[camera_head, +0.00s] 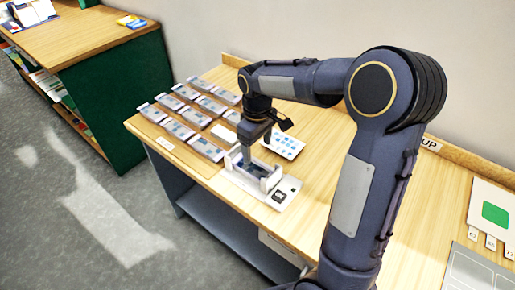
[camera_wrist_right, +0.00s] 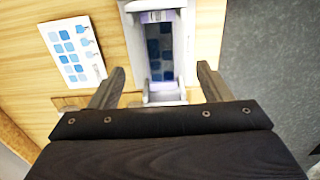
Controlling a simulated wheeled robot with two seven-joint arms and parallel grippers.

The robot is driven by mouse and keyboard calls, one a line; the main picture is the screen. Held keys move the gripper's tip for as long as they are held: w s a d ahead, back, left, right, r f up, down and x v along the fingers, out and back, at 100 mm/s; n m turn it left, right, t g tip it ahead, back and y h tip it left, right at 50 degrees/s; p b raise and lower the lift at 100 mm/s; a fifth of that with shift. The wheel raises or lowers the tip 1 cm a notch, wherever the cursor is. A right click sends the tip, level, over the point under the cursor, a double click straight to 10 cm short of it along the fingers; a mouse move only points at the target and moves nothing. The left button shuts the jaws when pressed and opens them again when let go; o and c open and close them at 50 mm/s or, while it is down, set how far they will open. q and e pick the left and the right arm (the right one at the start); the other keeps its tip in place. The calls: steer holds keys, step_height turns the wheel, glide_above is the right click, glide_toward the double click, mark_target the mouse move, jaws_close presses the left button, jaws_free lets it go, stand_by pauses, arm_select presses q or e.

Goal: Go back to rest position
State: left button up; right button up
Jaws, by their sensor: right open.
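My right gripper (camera_head: 247,158) is over the wooden table (camera_head: 310,185), at a white cradle-like fixture (camera_head: 277,190) holding a dark blue-patterned item. In the right wrist view my right gripper (camera_wrist_right: 160,85) is open. Its two fingers stand apart on either side of the near end of the fixture (camera_wrist_right: 163,97), with the blue-checked item (camera_wrist_right: 160,50) lying in it. Nothing is held between the fingers. My left gripper is not in view.
A white card with blue squares (camera_head: 283,145) lies beside the fixture; it also shows in the right wrist view (camera_wrist_right: 73,50). Several grey trays (camera_head: 178,129) stand in rows at the table's far left. A green-sided cabinet (camera_head: 120,100) stands beyond a floor gap. A wall backs the table.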

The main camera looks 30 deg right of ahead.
stand_by(0.3)
steer(key=s+a+r+m+t+y, duration=0.2)
steer(key=s+a+m, duration=0.1)
steer(key=s, duration=0.8)
steer(key=s+a+r+m+t+y, duration=0.1)
steer(key=s+a+r+m+t, duration=0.1)
steer(key=s, duration=0.9)
steer(key=shift+a+m+t+y, duration=0.4)
steer(key=shift+a+m+t, duration=0.3)
steer(key=shift+a, duration=0.45)
steer(key=shift+s+d+r, duration=0.1)
steer(key=shift+r, duration=0.05)
